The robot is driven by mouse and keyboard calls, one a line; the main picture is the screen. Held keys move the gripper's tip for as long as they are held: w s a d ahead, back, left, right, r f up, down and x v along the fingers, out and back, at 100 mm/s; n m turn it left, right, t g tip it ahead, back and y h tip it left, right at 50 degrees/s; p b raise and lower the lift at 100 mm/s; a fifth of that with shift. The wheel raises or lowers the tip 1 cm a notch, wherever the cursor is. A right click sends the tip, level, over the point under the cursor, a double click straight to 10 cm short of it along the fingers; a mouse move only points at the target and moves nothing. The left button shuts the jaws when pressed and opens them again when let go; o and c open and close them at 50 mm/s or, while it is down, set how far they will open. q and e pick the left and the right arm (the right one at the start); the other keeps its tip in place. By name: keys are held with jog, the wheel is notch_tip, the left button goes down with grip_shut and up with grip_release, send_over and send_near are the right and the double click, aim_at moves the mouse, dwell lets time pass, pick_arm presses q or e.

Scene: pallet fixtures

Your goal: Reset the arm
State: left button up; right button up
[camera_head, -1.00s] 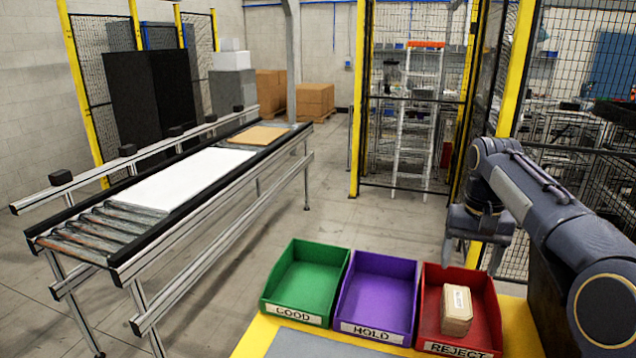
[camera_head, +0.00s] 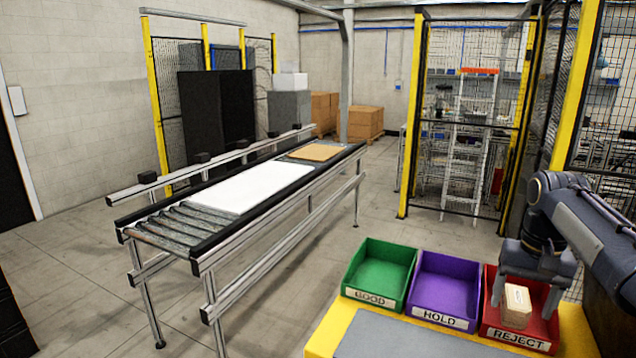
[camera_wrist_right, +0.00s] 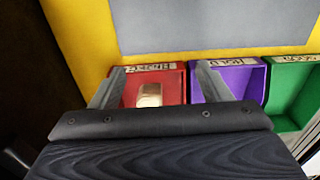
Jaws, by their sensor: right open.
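My right gripper (camera_head: 528,300) is open above the red REJECT bin (camera_head: 541,333) at the right of the head view. Its two fingers are apart and point down. A small tan box (camera_head: 516,306) lies in the red bin. In the right wrist view the box (camera_wrist_right: 149,95) shows between the open fingers (camera_wrist_right: 160,85), with nothing gripped. From these views I cannot tell the exact height of the fingers over the box. My left gripper is not in view.
The purple HOLD bin (camera_head: 446,288) and green GOOD bin (camera_head: 379,273) stand left of the red bin on a yellow-edged table (camera_head: 330,335). A roller conveyor (camera_head: 175,230) with a white sheet (camera_head: 245,187) and a brown board (camera_head: 315,152) stands further left. Mesh fencing (camera_head: 470,120) is behind.

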jog(key=s+a+f+n+t+y+b, duration=0.1)
jog(key=s+a+f+n+t+y, duration=0.1)
jog(key=s+a+f, duration=0.5)
jog(key=s+a+f+n+t+y+b, duration=0.1)
jog(key=s+a+f+n+t+b, duration=0.1)
jog(key=s+a+f, duration=0.5)
jog(key=s+a+t, duration=0.1)
jog(key=s+a, duration=0.3)
jog(key=s, duration=0.4)
jog(key=shift+f+y, duration=0.4)
